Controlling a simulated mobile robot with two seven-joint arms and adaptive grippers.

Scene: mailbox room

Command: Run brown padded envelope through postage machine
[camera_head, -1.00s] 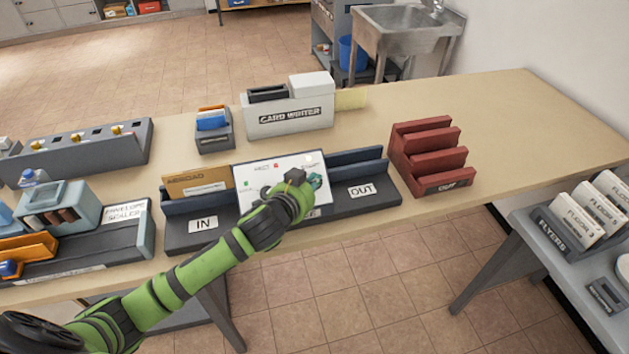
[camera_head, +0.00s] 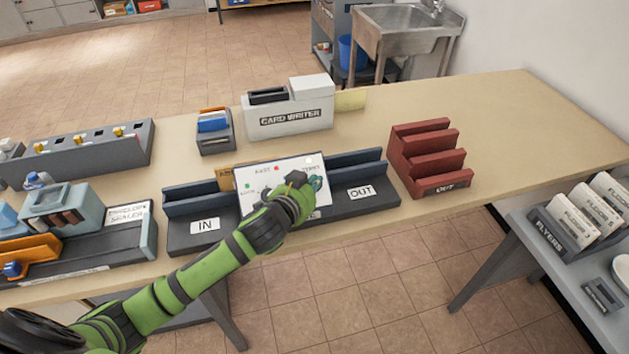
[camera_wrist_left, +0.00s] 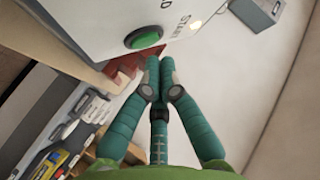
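The postage machine's white panel (camera_head: 262,185) stands between the IN tray (camera_head: 180,235) and the OUT tray (camera_head: 375,204). The brown padded envelope (camera_head: 226,173) is mostly hidden behind this panel; only a short brown piece shows at its left edge. My left gripper (camera_head: 303,183) is in front of the panel's right side, its fingers partly hidden by the wrist. In the left wrist view my fingers (camera_wrist_left: 160,72) are together with nothing between them. A green button (camera_wrist_left: 142,37) on the panel is just beside the fingertips; contact cannot be told. My right gripper is out of view.
The card writer (camera_head: 288,118) stands behind the machine. A red OUT rack (camera_head: 428,160) is to its right, and the envelope sealer (camera_head: 95,235) to its left. The table's right part is clear. A flyers rack (camera_head: 570,232) stands on a side table.

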